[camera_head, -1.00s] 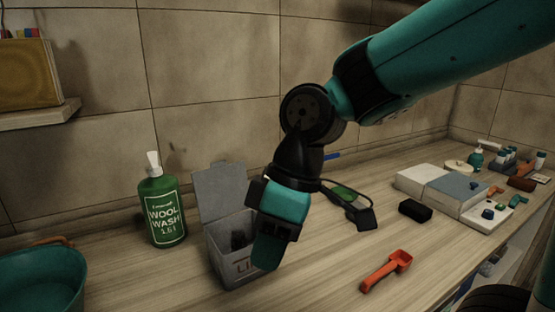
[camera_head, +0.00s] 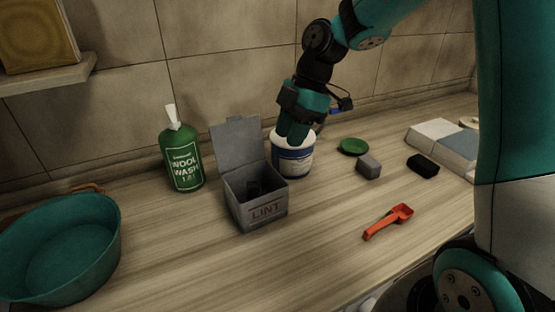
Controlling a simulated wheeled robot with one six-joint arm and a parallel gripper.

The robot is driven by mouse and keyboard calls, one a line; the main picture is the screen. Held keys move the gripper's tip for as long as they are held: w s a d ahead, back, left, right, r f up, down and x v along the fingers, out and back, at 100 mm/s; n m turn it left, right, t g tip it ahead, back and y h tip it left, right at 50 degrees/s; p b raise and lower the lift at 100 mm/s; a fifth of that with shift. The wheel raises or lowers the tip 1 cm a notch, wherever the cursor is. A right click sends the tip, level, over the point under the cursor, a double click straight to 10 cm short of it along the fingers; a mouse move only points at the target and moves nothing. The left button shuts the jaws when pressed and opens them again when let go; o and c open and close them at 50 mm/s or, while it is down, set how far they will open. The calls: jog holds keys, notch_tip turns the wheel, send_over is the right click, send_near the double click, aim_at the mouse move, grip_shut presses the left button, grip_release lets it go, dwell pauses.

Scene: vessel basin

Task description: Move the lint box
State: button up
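The lint box (camera_head: 262,212) is a grey open box marked LINT, standing upright on the counter. Its lid (camera_head: 238,144) is raised at the back, and something dark (camera_head: 253,188) lies inside. My gripper (camera_head: 292,137) points down at the mouth of a white and blue tub (camera_head: 292,165), just behind and right of the lint box. The gripper is apart from the lint box. Its teal fingers overlap the tub's rim, and their tips are not clear enough to show whether they are open or shut.
A green wool wash bottle (camera_head: 183,160) stands left of the lint box, with a teal basin (camera_head: 70,245) farther left. A green disc (camera_head: 353,147), grey block (camera_head: 368,166), black block (camera_head: 423,165) and red scoop (camera_head: 388,221) lie to the right. The counter's front middle is clear.

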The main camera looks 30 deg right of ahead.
aim_at(266, 195)
jog(key=p+x, duration=0.2)
jog(key=x, duration=1.4)
jog(key=shift+s+f+p, duration=0.1)
jog(key=shift+f+p, duration=0.2)
jog(key=shift+f, duration=0.05)
grip_shut()
